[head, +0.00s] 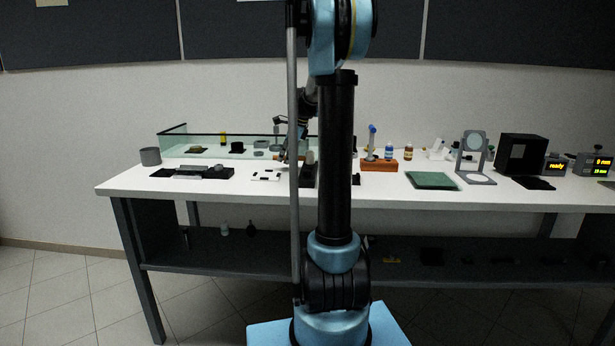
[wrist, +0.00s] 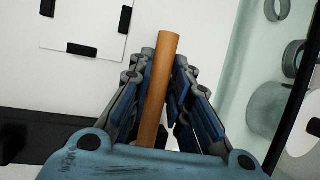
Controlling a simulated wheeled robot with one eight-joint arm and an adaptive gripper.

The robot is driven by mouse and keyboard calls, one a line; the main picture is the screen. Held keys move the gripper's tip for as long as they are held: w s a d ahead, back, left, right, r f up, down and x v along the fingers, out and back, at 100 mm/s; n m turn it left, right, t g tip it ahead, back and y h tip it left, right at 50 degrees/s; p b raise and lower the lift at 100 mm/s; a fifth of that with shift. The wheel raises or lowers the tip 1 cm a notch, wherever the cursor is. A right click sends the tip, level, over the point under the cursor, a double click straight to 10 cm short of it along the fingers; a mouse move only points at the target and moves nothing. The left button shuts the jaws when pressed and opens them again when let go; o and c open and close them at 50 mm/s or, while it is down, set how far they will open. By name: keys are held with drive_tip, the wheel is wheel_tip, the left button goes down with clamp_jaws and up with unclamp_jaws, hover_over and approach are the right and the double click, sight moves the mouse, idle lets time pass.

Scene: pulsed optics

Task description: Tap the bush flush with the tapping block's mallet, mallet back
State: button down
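In the wrist view a plain wooden rod (wrist: 165,60), which looks like the mallet's handle, lies between my gripper's fingers (wrist: 166,78). The fingers lie close along both its sides and appear shut on it. Its lower end runs behind my gripper's palm, and no mallet head shows. In the head view my gripper (head: 288,152) is low over the bench, just left of my arm column and partly hidden by it. A dark block (head: 308,175) stands beside it, mostly behind the column; I cannot tell whether it is the tapping block. I cannot make out the bush.
A white plate with black strips (head: 267,175) lies left of my gripper, and a dark fixture (head: 205,172) further left. A glass-walled tray (head: 180,140) is behind. An orange stand (head: 379,165), green mat (head: 432,181) and optics stand right. The bench's front strip is clear.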

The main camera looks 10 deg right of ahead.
drive_tip(key=shift+r, duration=0.2)
drive_tip(key=shift+r, duration=3)
